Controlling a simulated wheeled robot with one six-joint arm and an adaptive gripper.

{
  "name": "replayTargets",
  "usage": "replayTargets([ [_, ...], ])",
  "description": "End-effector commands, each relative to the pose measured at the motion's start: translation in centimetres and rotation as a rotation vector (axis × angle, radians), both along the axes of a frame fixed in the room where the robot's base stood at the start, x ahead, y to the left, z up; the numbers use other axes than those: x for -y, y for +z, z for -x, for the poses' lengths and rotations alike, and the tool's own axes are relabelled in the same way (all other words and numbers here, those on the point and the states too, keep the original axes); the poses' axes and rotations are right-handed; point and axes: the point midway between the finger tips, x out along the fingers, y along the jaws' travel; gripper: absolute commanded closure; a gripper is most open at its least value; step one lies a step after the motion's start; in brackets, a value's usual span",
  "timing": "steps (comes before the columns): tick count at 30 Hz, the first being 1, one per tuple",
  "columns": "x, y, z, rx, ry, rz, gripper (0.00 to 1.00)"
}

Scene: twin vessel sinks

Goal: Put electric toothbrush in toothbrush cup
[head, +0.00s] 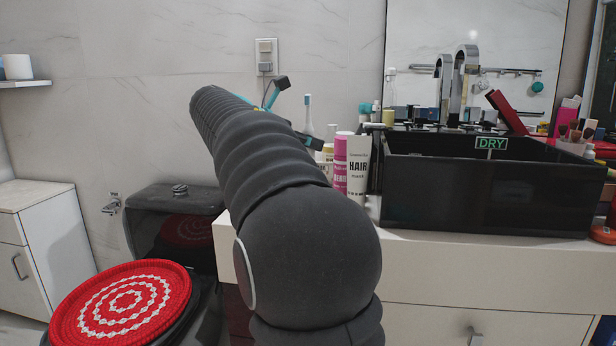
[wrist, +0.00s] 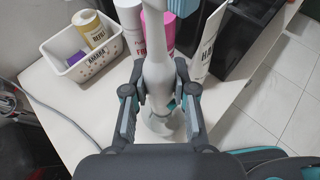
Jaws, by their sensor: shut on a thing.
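The white electric toothbrush (wrist: 157,82) stands between the two fingers of my gripper (wrist: 160,76) in the wrist view, and the gripper is shut on it. A pale, partly see-through round shape (wrist: 161,122) shows below its handle; I cannot tell whether this is its foot, a stand or a cup. In the head view the toothbrush (head: 308,117) is upright with a blue-tipped head, its lower part hidden. My gripper (head: 295,112) is mostly behind my arm there. I cannot make out the toothbrush cup for certain in either view.
A pink bottle (head: 340,161) and a white HAIR tube (head: 357,168) stand close beside the toothbrush. A black box (head: 480,205) with a DRY sign fills the counter to the right. A white basket (wrist: 92,68) holds a bottle at the left in the wrist view.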

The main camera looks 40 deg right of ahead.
Motion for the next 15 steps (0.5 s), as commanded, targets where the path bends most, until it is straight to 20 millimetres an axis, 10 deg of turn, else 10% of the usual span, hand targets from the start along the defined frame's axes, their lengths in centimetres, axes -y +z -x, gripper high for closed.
replayTargets([
  [15,-0.1,-4.8,0.0,0.001,0.001,0.000,1.00],
])
